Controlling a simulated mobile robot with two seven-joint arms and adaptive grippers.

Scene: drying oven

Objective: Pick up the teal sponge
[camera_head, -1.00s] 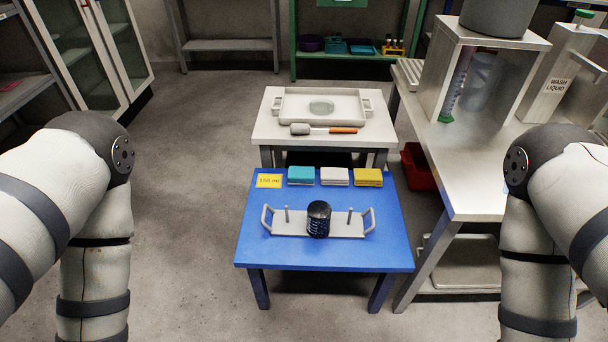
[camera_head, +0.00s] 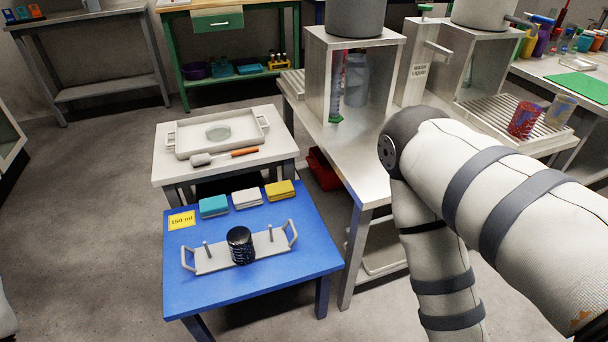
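The teal sponge (camera_head: 213,206) lies on the blue table (camera_head: 285,285) near its back edge. It is the leftmost of three sponges in a row, with a white sponge (camera_head: 247,198) and a yellow sponge (camera_head: 280,189) to its right. A yellow "150 ml" note (camera_head: 181,220) lies just left of the teal sponge. Links of my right arm fill the right side of the view, but its gripper is out of frame. My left gripper is not in view either.
Behind is a white table with a tray (camera_head: 262,122) and an orange-handled tool (camera_head: 235,155). A metal bench (camera_head: 365,170) stands to the right. Floor at left is clear.

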